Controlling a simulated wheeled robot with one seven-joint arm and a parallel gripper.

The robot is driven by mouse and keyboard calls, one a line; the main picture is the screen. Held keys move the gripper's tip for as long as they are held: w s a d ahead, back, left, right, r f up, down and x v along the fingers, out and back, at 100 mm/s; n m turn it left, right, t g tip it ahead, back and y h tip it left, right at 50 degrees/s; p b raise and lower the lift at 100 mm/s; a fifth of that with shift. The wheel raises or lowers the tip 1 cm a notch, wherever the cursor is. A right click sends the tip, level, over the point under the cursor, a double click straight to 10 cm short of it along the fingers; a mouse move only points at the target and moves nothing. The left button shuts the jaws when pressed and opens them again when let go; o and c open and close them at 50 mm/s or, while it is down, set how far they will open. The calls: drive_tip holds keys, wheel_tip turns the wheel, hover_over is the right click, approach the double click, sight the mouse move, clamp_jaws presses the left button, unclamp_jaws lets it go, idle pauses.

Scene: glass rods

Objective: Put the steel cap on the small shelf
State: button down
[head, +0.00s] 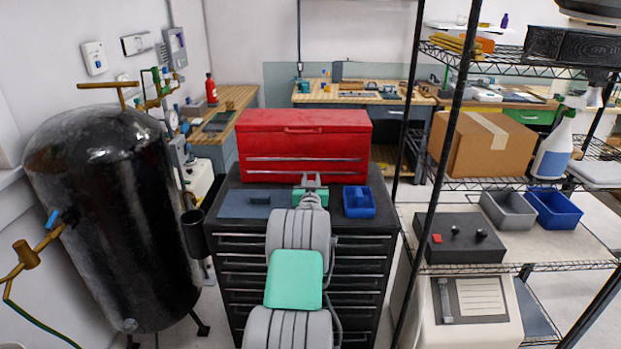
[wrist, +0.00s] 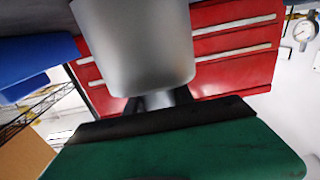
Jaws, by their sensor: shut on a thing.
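The steel cap (wrist: 135,45) is a smooth grey cylinder in the upper middle of the wrist view, with a narrower neck at its lower end. My gripper (wrist: 158,103) is shut on that neck, and its dark fingers partly show on either side. I cannot tell for certain which surface is the small shelf.
The red toolbox (head: 303,140) stands on the tool cabinet (head: 235,275). A blue bin (head: 359,203) is right of my gripper, a blue-grey flat board (head: 247,204) left. A wire rack (head: 500,270) with boxes and bins is on the right, a black tank (head: 105,215) on the left.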

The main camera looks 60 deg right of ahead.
drive_tip(key=shift+f+b, duration=0.2)
drive_tip(key=shift+b, duration=0.25)
drive_tip(key=c, duration=1.1)
unclamp_jaws()
